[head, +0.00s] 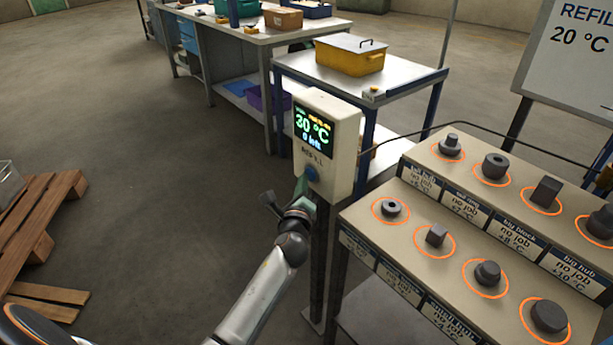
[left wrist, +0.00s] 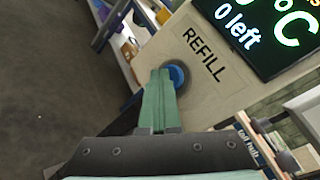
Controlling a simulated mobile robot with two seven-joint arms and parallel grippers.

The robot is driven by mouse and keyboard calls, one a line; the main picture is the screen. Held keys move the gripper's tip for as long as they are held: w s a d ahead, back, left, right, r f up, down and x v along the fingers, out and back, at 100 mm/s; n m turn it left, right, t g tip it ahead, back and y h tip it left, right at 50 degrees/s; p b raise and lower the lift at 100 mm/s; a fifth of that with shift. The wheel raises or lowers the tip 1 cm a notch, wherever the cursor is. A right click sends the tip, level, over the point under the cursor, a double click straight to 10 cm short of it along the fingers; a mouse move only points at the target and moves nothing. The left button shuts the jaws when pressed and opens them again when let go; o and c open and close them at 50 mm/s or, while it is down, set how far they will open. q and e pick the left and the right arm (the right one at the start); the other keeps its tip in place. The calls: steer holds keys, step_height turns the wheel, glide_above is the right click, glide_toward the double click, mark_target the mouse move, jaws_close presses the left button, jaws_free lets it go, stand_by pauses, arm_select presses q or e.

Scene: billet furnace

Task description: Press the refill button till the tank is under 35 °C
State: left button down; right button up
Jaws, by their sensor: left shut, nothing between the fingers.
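A pale control box (head: 340,158) stands on a dark post. The blue refill button (head: 312,173) is on the box's front under the word REFILL. My left gripper (head: 301,187) is shut and empty, its green fingers at the button. In the left wrist view the fingertips (left wrist: 160,75) overlap the left edge of the blue button (left wrist: 177,75). I cannot tell whether they press it. My right gripper is not in view.
A two-tier rack (head: 430,262) with dark metal parts in orange rings stands at the right. A sign (head: 575,50) reads 20 °C. A side table with a yellow box (head: 350,55) is behind the control box. A wooden pallet (head: 35,225) lies at the left; floor between is clear.

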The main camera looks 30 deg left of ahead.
arm_select(q)
steer(key=shift+s+a+p, duration=0.35)
steer(key=shift+s+p, duration=0.1)
steer(key=shift+s, duration=0.4)
steer(key=s, duration=0.1)
steer(key=s+a+p, duration=0.1)
steer(key=s, duration=0.1)
steer(key=s+a, duration=0.1)
steer(key=shift+s+p, duration=0.3)
steer(key=shift+s, duration=0.05)
stand_by(0.6)
